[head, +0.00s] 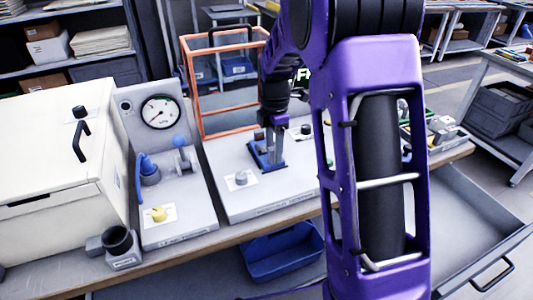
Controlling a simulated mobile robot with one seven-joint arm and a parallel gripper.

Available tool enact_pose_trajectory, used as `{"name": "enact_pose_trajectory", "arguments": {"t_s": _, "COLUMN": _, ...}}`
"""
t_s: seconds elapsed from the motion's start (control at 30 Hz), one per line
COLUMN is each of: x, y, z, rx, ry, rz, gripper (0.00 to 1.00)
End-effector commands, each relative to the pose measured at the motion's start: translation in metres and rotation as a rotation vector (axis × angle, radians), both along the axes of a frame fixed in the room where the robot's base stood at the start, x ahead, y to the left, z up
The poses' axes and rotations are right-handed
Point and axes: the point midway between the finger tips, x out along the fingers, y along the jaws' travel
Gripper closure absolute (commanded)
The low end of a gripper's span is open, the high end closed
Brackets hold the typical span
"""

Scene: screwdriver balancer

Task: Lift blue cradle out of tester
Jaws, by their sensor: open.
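The tester (285,193) is a light grey flat base on the bench with an orange-framed guard (187,90) standing at its back. The blue cradle (258,163) sits low on the tester's base. My gripper (270,160) points down at the cradle, with its fingers reaching to it. The gripper is open. The fingertips are small here, and I cannot tell whether they touch the cradle. My purple arm hides the right part of the tester.
A grey station with a round gauge (159,112) and a white box (55,150) stand to the left. A black cup holder (120,243) is at the bench's front edge. A blue bin (283,254) is below the bench. An open grey drawer (475,225) is at right.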

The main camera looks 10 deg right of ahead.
Motion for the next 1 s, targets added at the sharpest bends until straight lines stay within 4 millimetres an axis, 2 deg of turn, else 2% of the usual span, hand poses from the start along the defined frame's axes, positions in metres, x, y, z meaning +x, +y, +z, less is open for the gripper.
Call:
{"name": "enact_pose_trajectory", "arguments": {"t_s": 0.03, "x": -0.0009, "y": 0.0, "z": -0.0103, "rx": 0.0, "ry": 0.004, "rz": 0.0, "gripper": 0.41}}
{"name": "enact_pose_trajectory", "arguments": {"t_s": 0.1, "x": -0.0007, "y": 0.0001, "z": -0.0172, "rx": 0.0, "ry": 0.002, "rz": -0.001, "gripper": 0.41}}
{"name": "enact_pose_trajectory", "arguments": {"t_s": 0.33, "x": -0.0006, "y": 0.0, "z": -0.0186, "rx": 0.0, "ry": 0.0, "rz": -0.001, "gripper": 0.41}}
{"name": "enact_pose_trajectory", "arguments": {"t_s": 0.37, "x": -0.0006, "y": 0.0, "z": -0.0185, "rx": 0.0, "ry": 0.0, "rz": -0.001, "gripper": 0.45}}
{"name": "enact_pose_trajectory", "arguments": {"t_s": 0.67, "x": -0.0006, "y": -0.0001, "z": -0.0183, "rx": 0.0, "ry": 0.0, "rz": -0.001, "gripper": 0.99}}
{"name": "enact_pose_trajectory", "arguments": {"t_s": 1.0, "x": -0.0006, "y": -0.0002, "z": -0.0182, "rx": 0.0, "ry": 0.0, "rz": -0.001, "gripper": 1.0}}
